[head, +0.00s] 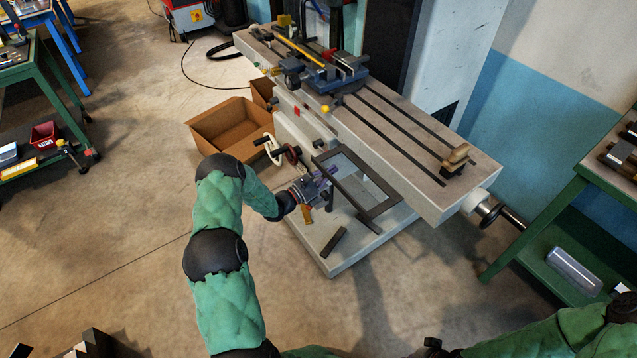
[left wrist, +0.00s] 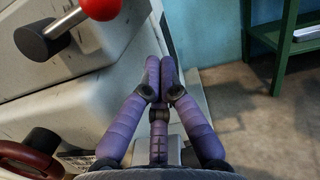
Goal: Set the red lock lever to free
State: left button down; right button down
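The red lock lever (left wrist: 100,8) shows at the upper left of the left wrist view as a red ball on a metal rod from a black hub (left wrist: 38,40) on the machine's pale side. Its top is cut off by the picture edge. I cannot pick it out for sure in the head view. My left gripper (left wrist: 160,72) has its purple fingers together with nothing between them, right of and apart from the lever. In the head view my left gripper (head: 324,180) is beside the machine's front, under the table. My right gripper is not in view.
A dark red handwheel (left wrist: 25,160) is at lower left in the left wrist view. A black-framed panel (head: 377,209) stands close to the left gripper. The slotted machine table (head: 400,135) overhangs. A cardboard box (head: 222,130) sits on the floor; open floor lies left.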

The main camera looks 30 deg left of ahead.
pick_arm(q)
jog(key=r, duration=0.2)
jog(key=s+r+b, duration=0.1)
jog(key=shift+a+r, duration=0.3)
jog(key=shift+a, duration=0.1)
jog(key=shift+s+r+n+p, duration=0.15)
jog(key=shift+r+n+p, duration=1.15)
jog(key=shift+p, duration=0.95)
jog(key=shift+f, duration=0.15)
